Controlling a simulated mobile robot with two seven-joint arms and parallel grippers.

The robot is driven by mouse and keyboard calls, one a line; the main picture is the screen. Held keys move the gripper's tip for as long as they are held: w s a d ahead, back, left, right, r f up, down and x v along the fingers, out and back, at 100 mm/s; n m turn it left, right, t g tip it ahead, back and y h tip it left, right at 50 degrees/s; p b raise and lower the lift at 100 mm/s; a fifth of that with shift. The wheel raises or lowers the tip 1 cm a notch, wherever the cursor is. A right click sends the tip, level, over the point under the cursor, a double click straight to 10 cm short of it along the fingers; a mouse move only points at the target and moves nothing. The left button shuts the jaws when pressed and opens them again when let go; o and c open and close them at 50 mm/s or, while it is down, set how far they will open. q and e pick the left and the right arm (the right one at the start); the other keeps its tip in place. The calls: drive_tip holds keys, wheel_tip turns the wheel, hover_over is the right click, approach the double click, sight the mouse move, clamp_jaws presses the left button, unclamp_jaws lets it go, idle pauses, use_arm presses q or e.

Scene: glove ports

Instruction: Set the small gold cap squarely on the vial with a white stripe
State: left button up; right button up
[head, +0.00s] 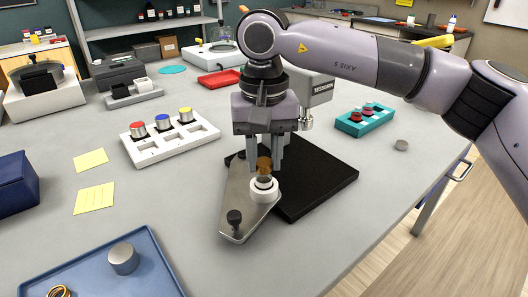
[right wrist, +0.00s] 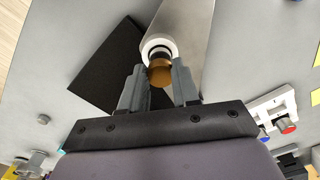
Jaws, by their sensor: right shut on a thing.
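The small gold cap (head: 264,163) is between the fingers of my right gripper (head: 265,158), which is shut on it. In the right wrist view the cap (right wrist: 160,73) sits between the fingertips of the gripper (right wrist: 160,69). Just below the cap in the head view is a round white holder (head: 264,194) with a dark vial top in it. The holder (right wrist: 147,47) shows as a white ring in the right wrist view, partly behind the cap. Whether cap and vial touch, I cannot tell. The vial's stripe is not clear. My left gripper is not in view.
The holder stands on a metal plate (head: 240,200) with a black knob (head: 234,218), beside a black mat (head: 315,180). A white rack (head: 150,152) with coloured-top vials is left; a teal rack (head: 352,127) is right. A blue tray (head: 165,278) is front left.

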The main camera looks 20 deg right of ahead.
sight(264, 163)
drive_tip(key=shift+f, duration=0.5)
drive_tip(key=o, duration=1.1)
drive_tip(key=shift+c, duration=0.2)
wheel_tip(264, 163, up, 7)
drive_tip(key=shift+r, duration=0.15)
